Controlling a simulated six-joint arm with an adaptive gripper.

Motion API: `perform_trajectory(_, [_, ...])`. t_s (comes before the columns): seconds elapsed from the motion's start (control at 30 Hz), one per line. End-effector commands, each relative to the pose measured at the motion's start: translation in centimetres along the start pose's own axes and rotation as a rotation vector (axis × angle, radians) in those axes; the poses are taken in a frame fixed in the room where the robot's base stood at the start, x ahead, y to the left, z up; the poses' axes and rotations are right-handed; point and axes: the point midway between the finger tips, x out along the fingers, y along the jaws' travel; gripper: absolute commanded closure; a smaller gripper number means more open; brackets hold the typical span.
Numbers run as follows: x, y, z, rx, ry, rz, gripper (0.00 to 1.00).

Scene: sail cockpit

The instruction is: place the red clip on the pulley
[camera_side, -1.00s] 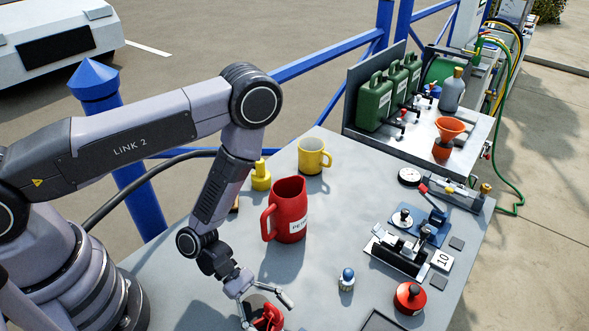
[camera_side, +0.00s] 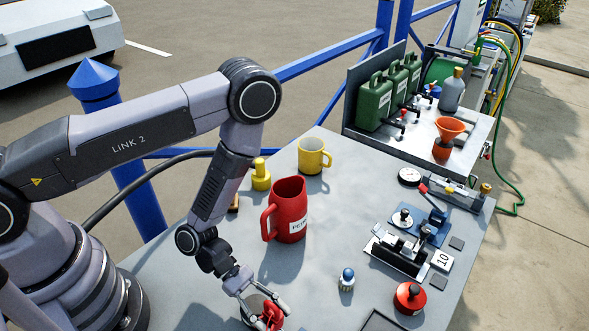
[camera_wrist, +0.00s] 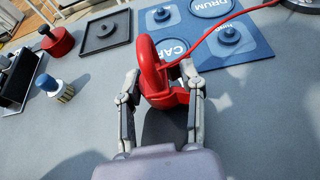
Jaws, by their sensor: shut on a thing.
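My gripper (camera_wrist: 162,92) is low at the front of the table, with a finger on each side of the red clip (camera_wrist: 166,98). It is shut on the clip, which has a rounded loop on top and a thin red cord running to the upper right. In the side view, my gripper (camera_side: 264,303) and the red clip (camera_side: 272,315) are at the bottom edge, and part of the clip is hidden. I cannot tell if the clip touches the table. I cannot pick out the pulley for certain.
A blue mat (camera_wrist: 252,48) with labelled round spots lies beyond the clip. A dark square tray (camera_wrist: 104,32) and a red round canister (camera_wrist: 57,42) are left of it. A red jug (camera_side: 290,215) stands behind my gripper.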

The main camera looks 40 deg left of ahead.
Motion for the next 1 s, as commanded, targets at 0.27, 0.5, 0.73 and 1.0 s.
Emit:
perform_trajectory(0.27, [-2.0,0.1,4.8,0.005,-0.001,0.001,0.94])
perform_trajectory(0.5, [-3.7,0.1,7.5,-0.001,0.001,0.002,0.94])
perform_trajectory(0.73, [-5.8,0.0,5.4,-0.006,0.001,0.003,0.94])
perform_trajectory(1.0, [-4.3,0.0,1.8,-0.002,-0.001,0.002,0.94])
